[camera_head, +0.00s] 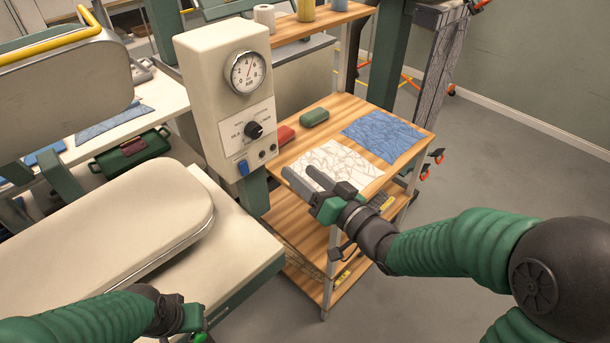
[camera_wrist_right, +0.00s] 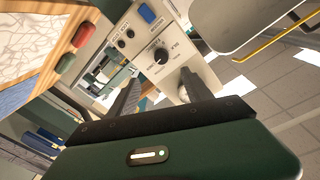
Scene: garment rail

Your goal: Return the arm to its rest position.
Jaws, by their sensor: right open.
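My right gripper (camera_head: 306,181) is open and empty in the head view. Its two grey fingers point left toward the cream control box, in front of the white patterned cloth on the cart. In the right wrist view the fingers of the right gripper (camera_wrist_right: 160,95) stand apart with nothing between them. My left arm comes in at the bottom left of the head view. Only part of the left gripper (camera_head: 196,336) shows at the bottom edge, and its fingertips are cut off.
The cream control box (camera_head: 205,65) with gauge and knob stands close to my right gripper. A wooden cart (camera_head: 322,143) holds white cloth (camera_head: 335,165), blue cloth (camera_head: 384,136), a green case (camera_head: 314,117) and a red one (camera_head: 285,135). A padded press board (camera_head: 105,240) fills the left.

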